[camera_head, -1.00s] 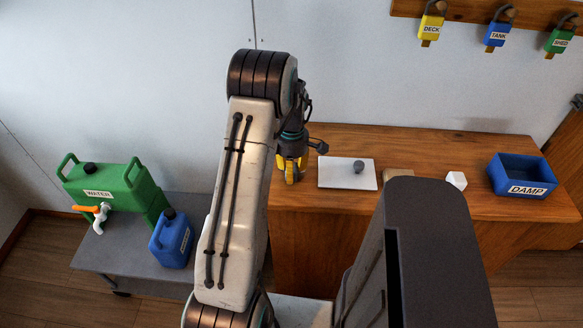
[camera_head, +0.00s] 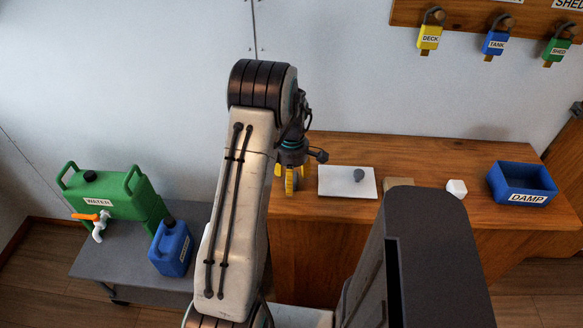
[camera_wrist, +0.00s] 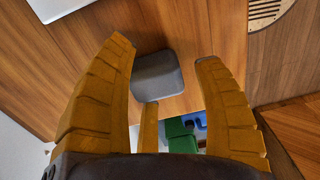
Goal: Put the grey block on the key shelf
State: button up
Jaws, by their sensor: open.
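The grey block (camera_wrist: 157,76) lies on the wooden counter in the wrist view, between and slightly beyond my gripper's yellow fingertips. I cannot tell whether either finger touches it. My gripper (camera_wrist: 166,52) is open and empty. In the head view my gripper (camera_head: 290,180) points down at the counter's left end, partly behind my arm. The grey block is hidden there.
A green WATER container (camera_head: 115,190) and blue jug (camera_head: 171,248) stand on a low grey bench (camera_head: 120,262).

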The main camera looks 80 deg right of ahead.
notch_tip(320, 180, up, 12)
jog(key=b, duration=0.3)
jog(key=w+a+r+h, duration=0.1)
jog(key=w+a+r, duration=0.25)
jog(key=w, duration=0.45)
jog(key=w+a+r, duration=0.2)
jog(key=w+a, duration=0.2)
jog(key=w, duration=0.4)
jog(key=w+a+r+t, duration=0.1)
jog(key=w+a, duration=0.3)
jog(key=a, duration=0.3)
jog(key=w+a+r, duration=0.1)
jog(key=w+a, duration=0.4)
jog(key=a, duration=0.1)
jog(key=s+a+f+t, duration=0.1)
jog(key=s+a, duration=0.1)
jog(key=a, duration=1)
jog(key=s+a+f+t, duration=0.1)
jog(key=s+a, duration=0.1)
jog(key=a, duration=1.1)
jog(key=shift+s+t+y, duration=0.2)
jog(key=shift+t+y, duration=0.1)
jog(key=shift+y, duration=0.1)
jog(key=shift+d, duration=0.2)
